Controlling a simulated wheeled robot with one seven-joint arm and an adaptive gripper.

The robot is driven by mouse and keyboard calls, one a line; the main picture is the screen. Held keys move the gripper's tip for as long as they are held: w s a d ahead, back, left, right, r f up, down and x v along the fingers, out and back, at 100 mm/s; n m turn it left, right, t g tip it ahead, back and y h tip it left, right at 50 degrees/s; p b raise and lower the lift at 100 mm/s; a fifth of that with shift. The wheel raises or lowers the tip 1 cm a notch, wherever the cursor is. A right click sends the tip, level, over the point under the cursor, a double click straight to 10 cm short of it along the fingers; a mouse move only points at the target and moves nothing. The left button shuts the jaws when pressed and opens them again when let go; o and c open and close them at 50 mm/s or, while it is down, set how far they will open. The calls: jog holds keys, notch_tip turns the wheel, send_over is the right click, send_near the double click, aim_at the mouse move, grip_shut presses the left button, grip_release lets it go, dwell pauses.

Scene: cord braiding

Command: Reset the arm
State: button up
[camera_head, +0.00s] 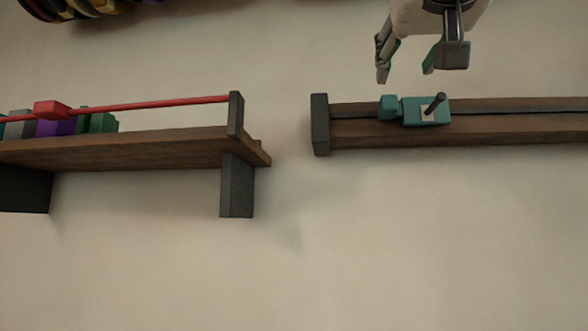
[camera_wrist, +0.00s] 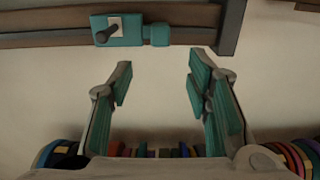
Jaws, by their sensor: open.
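My gripper (camera_head: 405,65) hangs at the top right of the head view, above and a little behind a teal slider block. In the wrist view my gripper (camera_wrist: 160,85) has its two teal-padded fingers well apart with nothing between them. The teal slider (camera_head: 425,110) sits on a wooden rail (camera_head: 500,129) and has a dark peg standing on a pale patch. The slider also shows in the wrist view (camera_wrist: 128,36), beyond the fingertips and apart from them.
A wooden rack (camera_head: 140,150) stands at left, with a red rod (camera_head: 150,103) carrying a red block (camera_head: 52,109). Purple and green blocks sit behind the rod. Colourful rings (camera_head: 70,8) show at the top left. A gap separates rack and rail; the pale surface in front is clear.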

jog(key=s+d+f+g+y+p, duration=0.1)
jog(key=s+f+g+p, duration=0.15)
jog(key=f, duration=0.85)
jog(key=s+d+f+n+g+p, duration=0.1)
jog(key=f+g, duration=0.3)
jog(key=f, duration=0.7)
jog(key=s+f+g+y+p, duration=0.1)
jog(key=s+f+g, duration=0.15)
jog(key=f, duration=0.85)
jog(key=s+f+g+p, duration=0.1)
jog(key=s+f+g, duration=0.1)
jog(key=s+f, duration=0.3)
jog(key=s+f+n+g+y, duration=0.1)
jog(key=s+f+g, duration=0.1)
jog(key=s+f, duration=0.3)
notch_tip(320, 180, down, 5)
jog(key=shift+a+r+p, duration=0.15)
jog(key=shift+a+p, duration=0.2)
jog(key=shift+d, duration=0.1)
